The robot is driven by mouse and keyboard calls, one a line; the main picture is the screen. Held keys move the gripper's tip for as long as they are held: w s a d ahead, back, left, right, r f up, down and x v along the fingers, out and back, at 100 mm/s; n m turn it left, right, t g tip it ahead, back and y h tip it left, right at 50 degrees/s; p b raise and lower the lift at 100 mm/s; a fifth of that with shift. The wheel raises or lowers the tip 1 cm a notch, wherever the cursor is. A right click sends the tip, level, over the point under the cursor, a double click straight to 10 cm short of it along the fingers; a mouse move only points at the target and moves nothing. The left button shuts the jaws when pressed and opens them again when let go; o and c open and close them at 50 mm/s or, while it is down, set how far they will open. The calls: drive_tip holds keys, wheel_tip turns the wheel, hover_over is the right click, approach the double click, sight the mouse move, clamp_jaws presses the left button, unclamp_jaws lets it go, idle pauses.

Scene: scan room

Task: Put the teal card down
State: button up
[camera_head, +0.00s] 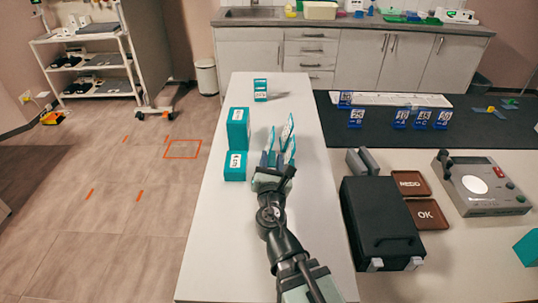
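My gripper (279,153) is over the white table, at the end of my dark arm. A teal card with a white label (287,131) stands tilted at its fingers. More narrow teal pieces show around the fingertips, and I cannot tell card from finger there. I cannot tell whether the fingers are closed on the card or whether it touches the table. Another small teal piece with white labels (260,90) stands apart near the table's far end.
Teal boxes, a taller one (238,128) and a lower one (235,166), stand left of my gripper. The white table (215,240) is clear in front of them. A black case (380,220), brown trays (427,214) and a grey device (483,185) lie to the right.

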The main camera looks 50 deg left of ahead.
sight(273, 133)
drive_tip(key=x, duration=0.4)
drive_tip(key=shift+w+r, duration=0.2)
drive_tip(key=shift+r, duration=0.05)
drive_tip(key=shift+x, duration=3.35)
drive_tip(key=shift+s, duration=0.1)
clamp_jaws()
